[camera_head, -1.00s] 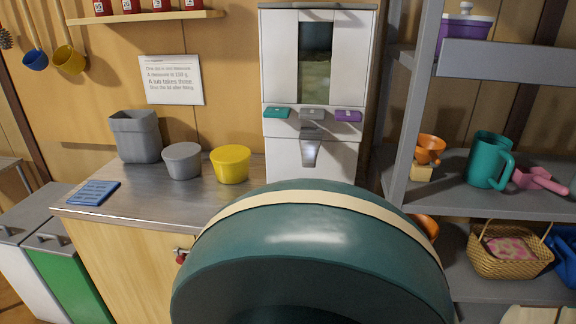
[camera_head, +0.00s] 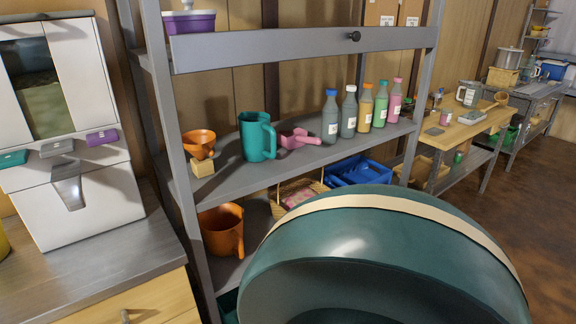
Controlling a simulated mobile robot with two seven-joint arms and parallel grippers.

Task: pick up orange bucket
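An orange bucket (camera_head: 222,230) stands on the lower shelf of the grey rack, near its left post, in the head view. It looks upright, with a handle-like strip on its right side. A smaller orange cup or funnel (camera_head: 198,143) sits on a small wooden block on the shelf above. Neither of my grippers is in view.
The grey rack's upper shelf (camera_head: 235,180) holds a teal jug (camera_head: 257,137), a pink scoop (camera_head: 299,138) and several bottles. A basket (camera_head: 290,195) and a blue crate (camera_head: 358,171) are lower down. A dispenser (camera_head: 70,150) stands left on a counter. Brown floor is open at right.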

